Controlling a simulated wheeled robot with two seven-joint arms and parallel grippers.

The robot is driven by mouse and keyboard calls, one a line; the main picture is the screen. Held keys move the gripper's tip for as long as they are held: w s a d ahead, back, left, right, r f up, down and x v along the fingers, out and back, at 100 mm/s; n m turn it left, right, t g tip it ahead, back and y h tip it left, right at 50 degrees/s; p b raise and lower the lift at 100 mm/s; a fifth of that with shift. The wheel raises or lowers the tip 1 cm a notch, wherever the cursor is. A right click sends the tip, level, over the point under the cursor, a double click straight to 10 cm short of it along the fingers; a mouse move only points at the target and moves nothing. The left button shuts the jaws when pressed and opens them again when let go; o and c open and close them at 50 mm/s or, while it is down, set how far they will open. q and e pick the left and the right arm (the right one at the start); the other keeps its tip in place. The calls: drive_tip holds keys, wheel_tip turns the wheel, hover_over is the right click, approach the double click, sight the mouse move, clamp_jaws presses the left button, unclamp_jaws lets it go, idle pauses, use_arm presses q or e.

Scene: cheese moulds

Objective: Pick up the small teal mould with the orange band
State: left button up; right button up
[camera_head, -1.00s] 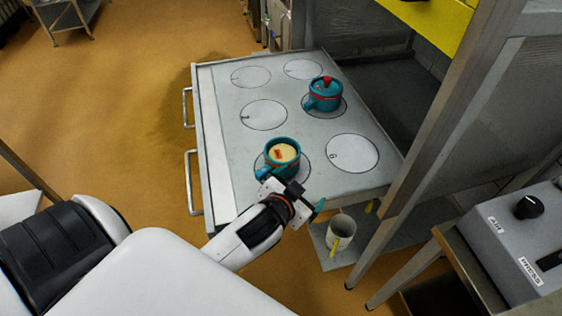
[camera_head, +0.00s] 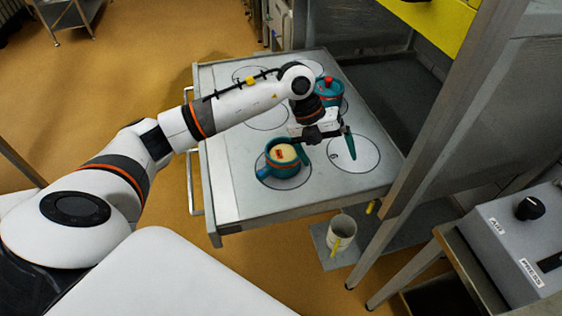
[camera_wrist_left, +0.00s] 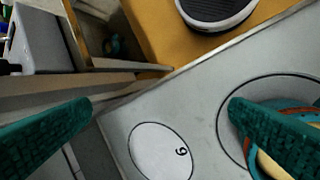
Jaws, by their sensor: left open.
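A teal mould (camera_head: 270,169), open on top with pale filling, stands on a marked circle at the table's near side. It also shows at the right of the left wrist view (camera_wrist_left: 292,104), with an orange band, partly behind a finger. A second teal mould (camera_head: 326,98), with a lid and red knob, stands farther back, partly behind my arm. My left gripper (camera_head: 326,150) is open and empty, just above and right of the near mould. One finger is close over that mould; contact is unclear. Its fingers (camera_wrist_left: 160,120) also frame the left wrist view.
The grey table (camera_head: 225,195) has several outlined circles; the numbered circle (camera_head: 353,157) right of the near mould is empty. A metal post (camera_head: 425,140) rises at the right. A control box (camera_head: 520,235) is at lower right.

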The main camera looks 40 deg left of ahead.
sight(283, 154)
use_arm(q)
drive_tip(key=a+r+n+g+y, duration=0.15)
drive_tip(key=a+y, duration=0.35)
drive_tip(key=a, duration=0.6)
drive_tip(key=shift+n+t, duration=0.25)
drive_tip(key=shift+n, duration=0.2)
drive_tip(key=f, duration=0.2)
drive_tip(key=f+p, duration=0.1)
drive_tip(key=f, duration=0.1)
drive_tip(key=a+f+p, duration=0.1)
drive_tip(key=f, duration=0.1)
drive_tip(key=shift+w, duration=0.1)
drive_tip(key=shift+f+p, duration=0.45)
drive_tip(key=shift+f, duration=0.15)
wheel_tip(283, 154, down, 4)
drive_tip(key=shift+r+p, duration=0.2)
drive_tip(key=shift+p, duration=0.4)
drive_tip(key=shift+a+f, duration=0.1)
drive_tip(key=shift+f, duration=0.25)
drive_tip(key=shift+c, duration=0.6)
drive_tip(key=shift+w, duration=0.1)
drive_tip(key=c, duration=0.6)
